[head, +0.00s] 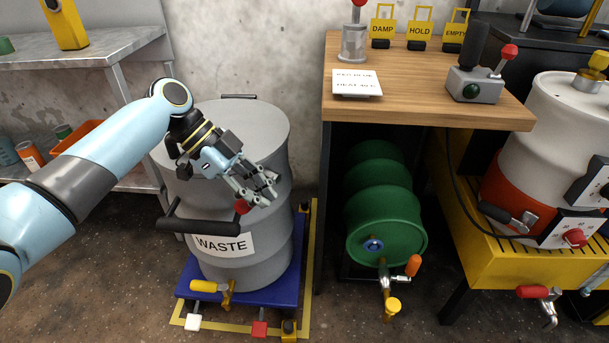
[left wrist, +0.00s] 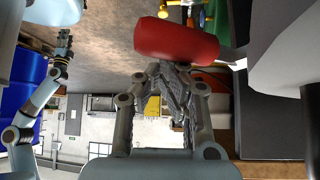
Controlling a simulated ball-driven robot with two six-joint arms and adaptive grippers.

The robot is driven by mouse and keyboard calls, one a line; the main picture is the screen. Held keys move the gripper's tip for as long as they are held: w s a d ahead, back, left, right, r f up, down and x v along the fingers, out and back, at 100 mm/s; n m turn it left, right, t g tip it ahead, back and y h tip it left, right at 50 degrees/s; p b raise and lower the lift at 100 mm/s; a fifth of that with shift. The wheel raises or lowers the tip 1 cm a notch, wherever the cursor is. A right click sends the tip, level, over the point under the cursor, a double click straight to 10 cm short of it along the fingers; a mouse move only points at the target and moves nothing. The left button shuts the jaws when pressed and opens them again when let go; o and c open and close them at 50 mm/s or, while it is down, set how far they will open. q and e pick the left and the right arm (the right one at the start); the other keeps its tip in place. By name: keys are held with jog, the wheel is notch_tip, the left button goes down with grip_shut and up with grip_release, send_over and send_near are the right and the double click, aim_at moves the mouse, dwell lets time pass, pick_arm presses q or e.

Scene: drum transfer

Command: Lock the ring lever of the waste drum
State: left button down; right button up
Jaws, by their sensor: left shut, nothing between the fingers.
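The grey waste drum (head: 222,272) stands upright on a blue base, with a "WASTE" label on its front. The red grip of the ring lever (head: 241,207) shows at the drum's front, just below my left gripper's fingers. My left gripper (head: 268,190) is shut and empty, in front of the drum's upper part. In the left wrist view the red lever grip (left wrist: 175,40) lies close beyond the shut fingers (left wrist: 172,82); contact cannot be told. Most of the lever is hidden in the head view. My right gripper (left wrist: 63,45) shows small in the left wrist view; its jaws are unclear.
A black handle (head: 212,227) sticks out at the drum's front. The blue base (head: 190,285) has a yellow-handled valve (head: 212,287) before it. A wooden-topped bench (head: 430,100) stands to the right, with a green drum (head: 385,215) beneath. Metal shelves (head: 85,45) are at left.

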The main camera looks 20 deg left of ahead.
pick_arm(q)
jog(key=shift+s+a, duration=0.25)
jog(key=shift+a, duration=0.75)
pick_arm(e)
jog(key=shift+s+d+f, duration=0.15)
jog(key=shift+s+f, duration=0.1)
jog(key=shift+s, duration=0.45)
pick_arm(q)
jog(key=shift+a, duration=0.15)
pick_arm(e)
jog(key=shift+w, duration=0.1)
